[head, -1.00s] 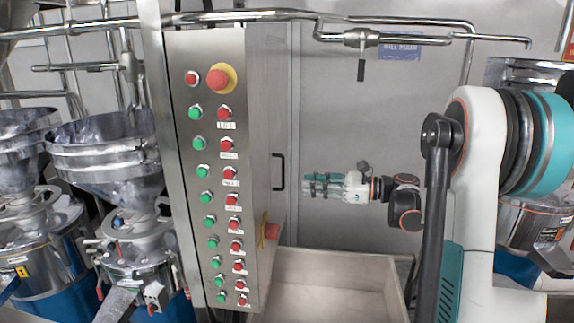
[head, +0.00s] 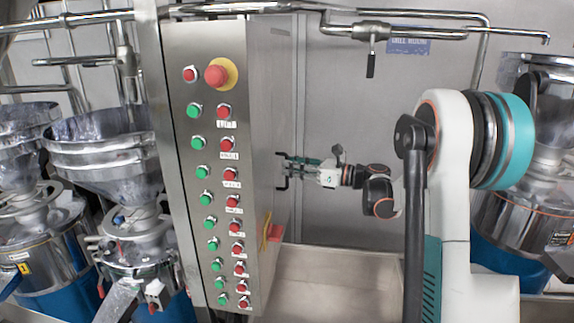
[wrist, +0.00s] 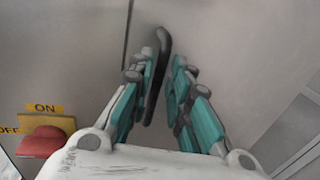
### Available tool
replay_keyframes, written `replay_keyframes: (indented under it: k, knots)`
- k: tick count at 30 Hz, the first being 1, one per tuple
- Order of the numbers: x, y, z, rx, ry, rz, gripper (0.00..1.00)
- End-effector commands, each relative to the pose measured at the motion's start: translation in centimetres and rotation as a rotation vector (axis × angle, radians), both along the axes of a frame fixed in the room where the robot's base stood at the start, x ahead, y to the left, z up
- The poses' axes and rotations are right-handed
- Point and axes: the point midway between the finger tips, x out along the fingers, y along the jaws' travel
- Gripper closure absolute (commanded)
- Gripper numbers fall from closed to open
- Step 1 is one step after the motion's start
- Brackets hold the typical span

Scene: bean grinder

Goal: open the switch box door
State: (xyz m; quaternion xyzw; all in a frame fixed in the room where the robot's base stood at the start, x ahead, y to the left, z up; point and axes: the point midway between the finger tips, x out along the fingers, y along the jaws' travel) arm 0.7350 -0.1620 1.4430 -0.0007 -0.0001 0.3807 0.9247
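The switch box (head: 215,190) is a tall metal cabinet with red and green buttons on its front. Its door is on the right side face (head: 268,115) and looks closed, with a seam beside the handle in the wrist view. The black door handle (head: 281,183) stands out from that face; it also shows in the wrist view (wrist: 162,42). My gripper (head: 288,166) is at the handle. In the wrist view my gripper's teal fingers (wrist: 164,68) are apart, one on each side of the handle, with a visible gap on the right. Contact on the left finger is unclear.
A red ON/OFF switch (wrist: 42,141) on a yellow plate sits low on the door side. A metal bin (head: 330,275) stands below my arm. Pipes (head: 330,12) run overhead. Metal hoppers (head: 100,150) stand left of the box.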

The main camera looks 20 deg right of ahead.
Motion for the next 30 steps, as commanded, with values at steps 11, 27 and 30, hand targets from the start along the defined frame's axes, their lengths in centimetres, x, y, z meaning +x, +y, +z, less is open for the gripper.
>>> replay_keyframes:
  k: [11,27,30]
  knots:
    - [1.5,1.5,0.0,0.000,0.000,0.000,0.82]
    - [1.3,1.2,0.0,0.000,0.000,0.000,1.00]
    - [1.0,0.6,-0.1,0.000,0.000,-0.001,1.00]
